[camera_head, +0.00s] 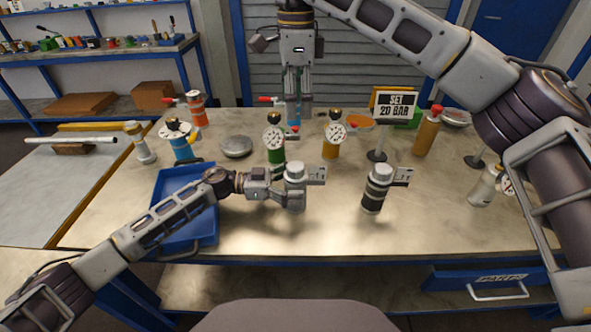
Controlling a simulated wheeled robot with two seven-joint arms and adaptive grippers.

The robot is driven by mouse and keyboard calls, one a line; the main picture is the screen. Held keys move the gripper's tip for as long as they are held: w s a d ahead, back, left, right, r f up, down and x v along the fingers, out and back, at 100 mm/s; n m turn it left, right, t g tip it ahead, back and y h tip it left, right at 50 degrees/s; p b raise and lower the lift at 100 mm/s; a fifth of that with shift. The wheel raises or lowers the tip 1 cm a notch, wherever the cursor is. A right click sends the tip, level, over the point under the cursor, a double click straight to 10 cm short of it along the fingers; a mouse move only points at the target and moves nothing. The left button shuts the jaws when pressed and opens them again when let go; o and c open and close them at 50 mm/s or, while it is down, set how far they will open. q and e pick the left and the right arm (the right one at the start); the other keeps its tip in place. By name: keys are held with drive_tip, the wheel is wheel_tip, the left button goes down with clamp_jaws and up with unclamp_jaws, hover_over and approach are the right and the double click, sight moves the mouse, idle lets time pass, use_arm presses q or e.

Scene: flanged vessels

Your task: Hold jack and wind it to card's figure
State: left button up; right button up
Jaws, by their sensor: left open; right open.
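The card (396,103) reads "SET 20 BAR" and stands on a small stand at the back right. I cannot tell which body is the jack, and the gauge readings are too small. My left gripper (285,190) is open at a silver-topped grey cylinder (295,172); contact is unclear. My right gripper (298,112) is open, pointing down behind the green body, with something blue partly hidden at its fingers.
A black silver-topped cylinder (375,192) stands right of centre. A blue tray (174,185) lies under my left arm. An orange bottle (427,132) and a pale gauge piece (483,188) stand at right. The front middle of the bench (320,235) is clear.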

sight(297, 166)
use_arm(q)
drive_tip(key=shift+r, duration=4.95)
drive_tip(key=shift+r, duration=0.15)
wheel_tip(297, 166, up, 9)
drive_tip(key=p, duration=0.9)
drive_tip(key=shift+r+p, duration=0.35)
drive_tip(key=shift+p, duration=0.2)
